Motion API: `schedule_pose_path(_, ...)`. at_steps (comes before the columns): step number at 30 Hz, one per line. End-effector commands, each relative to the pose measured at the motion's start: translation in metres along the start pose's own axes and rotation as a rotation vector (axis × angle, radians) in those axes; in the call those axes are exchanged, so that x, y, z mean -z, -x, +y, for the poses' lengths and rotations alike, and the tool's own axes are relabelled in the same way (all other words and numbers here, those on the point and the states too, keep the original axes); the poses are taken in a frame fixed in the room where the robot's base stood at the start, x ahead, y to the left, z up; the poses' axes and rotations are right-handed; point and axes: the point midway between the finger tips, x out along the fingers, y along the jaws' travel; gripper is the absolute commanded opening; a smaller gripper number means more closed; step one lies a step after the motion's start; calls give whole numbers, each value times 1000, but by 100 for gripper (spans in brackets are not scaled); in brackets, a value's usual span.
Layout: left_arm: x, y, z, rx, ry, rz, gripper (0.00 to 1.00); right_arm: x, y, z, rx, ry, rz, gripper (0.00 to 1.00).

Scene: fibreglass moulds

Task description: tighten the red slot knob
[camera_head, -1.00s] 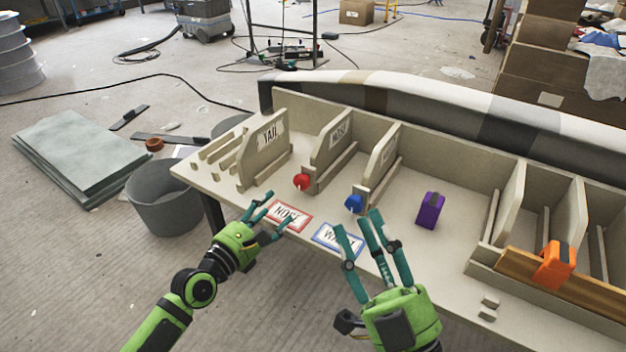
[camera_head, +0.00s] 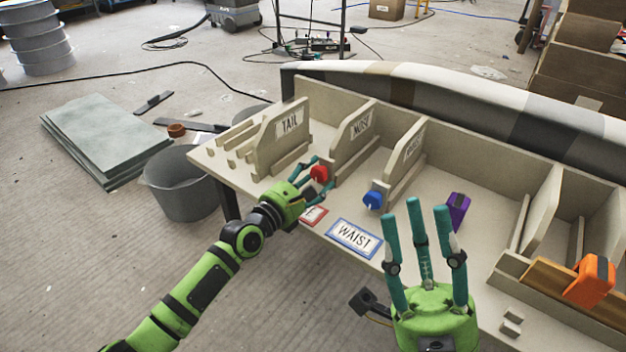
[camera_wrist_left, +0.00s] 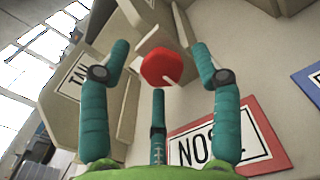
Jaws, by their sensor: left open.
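The red slot knob (camera_head: 319,174) sits at the front end of the NOSE slot's divider on the bench. My left gripper (camera_head: 315,178) is at the knob with its fingers open. In the left wrist view the red knob (camera_wrist_left: 162,67) shows ahead, between the spread teal fingers (camera_wrist_left: 158,85). I cannot tell whether any finger touches it. My right gripper (camera_head: 424,225) is open and empty over the bench's front edge, right of the WAIST card.
A blue knob (camera_head: 373,200) is on the WAIST divider to the right. The red-bordered NOSE card (camera_wrist_left: 225,145) and blue-bordered WAIST card (camera_head: 354,238) lie in front. A purple object (camera_head: 458,210) and an orange tool (camera_head: 592,281) are further right. A grey bucket (camera_head: 187,185) stands left.

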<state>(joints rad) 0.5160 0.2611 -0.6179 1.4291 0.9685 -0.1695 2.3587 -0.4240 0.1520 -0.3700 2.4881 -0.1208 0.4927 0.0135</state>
Motion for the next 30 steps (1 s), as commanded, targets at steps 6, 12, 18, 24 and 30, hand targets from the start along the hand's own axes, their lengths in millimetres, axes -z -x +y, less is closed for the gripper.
schedule_pose_path(6, 0, 0, 0, 0, 0, 0, 44, 0, 0, 0, 0, 0, -1, 40)
schedule_pose_path(12, -1, 0, -1, 1, 1, -2, 10, 0, 0, 0, 0, 0, -2, 40)
schedule_pose_path(18, -2, 0, -1, 1, -11, -5, 10, 0, 0, 0, 0, 0, -2, 40)
schedule_pose_path(24, -4, 0, -2, 2, -33, -7, 10, 0, 0, 0, 0, 0, -3, 40)
schedule_pose_path(30, -5, -1, -2, 2, -63, -9, 9, 0, 0, 0, 0, 0, -3, 40)
